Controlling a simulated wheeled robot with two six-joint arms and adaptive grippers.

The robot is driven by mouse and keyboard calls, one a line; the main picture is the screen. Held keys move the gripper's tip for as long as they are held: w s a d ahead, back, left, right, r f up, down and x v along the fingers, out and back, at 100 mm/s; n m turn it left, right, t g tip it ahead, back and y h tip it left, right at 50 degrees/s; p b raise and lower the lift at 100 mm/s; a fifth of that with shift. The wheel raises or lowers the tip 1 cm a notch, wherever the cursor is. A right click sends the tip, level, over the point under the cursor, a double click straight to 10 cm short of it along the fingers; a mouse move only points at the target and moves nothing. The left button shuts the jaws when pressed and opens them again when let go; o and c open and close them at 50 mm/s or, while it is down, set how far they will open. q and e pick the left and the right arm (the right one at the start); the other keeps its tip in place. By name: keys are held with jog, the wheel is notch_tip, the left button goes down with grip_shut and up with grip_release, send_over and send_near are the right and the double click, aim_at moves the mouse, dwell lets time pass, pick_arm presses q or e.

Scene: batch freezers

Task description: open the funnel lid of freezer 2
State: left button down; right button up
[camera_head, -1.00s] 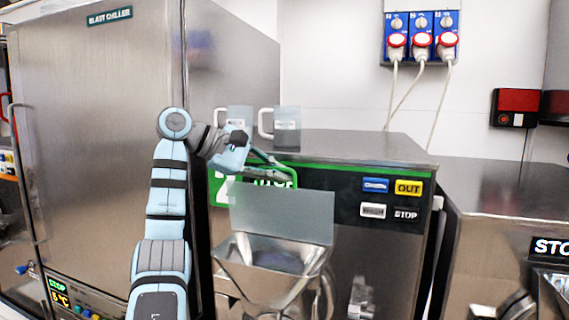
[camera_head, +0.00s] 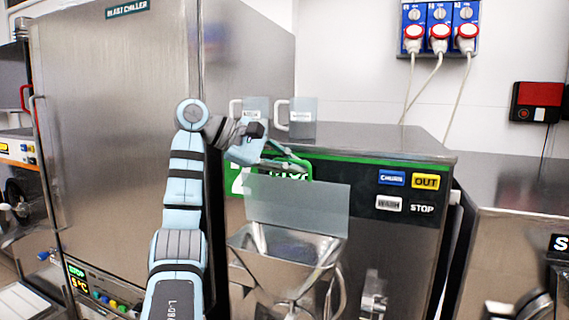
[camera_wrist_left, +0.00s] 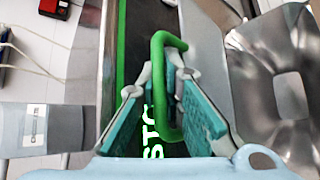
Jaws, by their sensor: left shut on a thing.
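The funnel lid (camera_head: 297,203) is a grey flat panel, standing raised above the back of the steel funnel (camera_head: 262,268) on the freezer (camera_head: 400,236). The funnel's mouth is uncovered. A green bar handle (camera_head: 308,171) is at the lid's top; it also shows in the left wrist view (camera_wrist_left: 157,60). My left gripper (camera_head: 285,163) is shut on this handle, which runs between its teal finger pads in the left wrist view. The gripper and lid partly cover the white lettering on the freezer's green-edged front. My right gripper is not in view.
Two grey jugs (camera_head: 303,118) stand on the freezer top behind my gripper. A tall steel blast chiller (camera_head: 120,130) is at the left. Another steel machine (camera_head: 510,235) is at the right. Blue wall sockets (camera_head: 438,22) with hanging cables are behind.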

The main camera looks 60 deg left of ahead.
pick_arm(q)
jog(key=shift+w+d+f, duration=0.15)
jog(key=shift+f, duration=0.25)
jog(key=c, duration=2.2)
grip_release()
jog(key=o, duration=0.3)
jog(key=shift+w, duration=0.1)
jog(key=shift+o, duration=0.9)
jog(key=shift+w+a+f, duration=0.25)
jog(key=shift+w+a, duration=0.05)
jog(key=shift+w, duration=0.25)
jog(key=shift+s+r, duration=0.1)
jog(key=shift+s, duration=0.05)
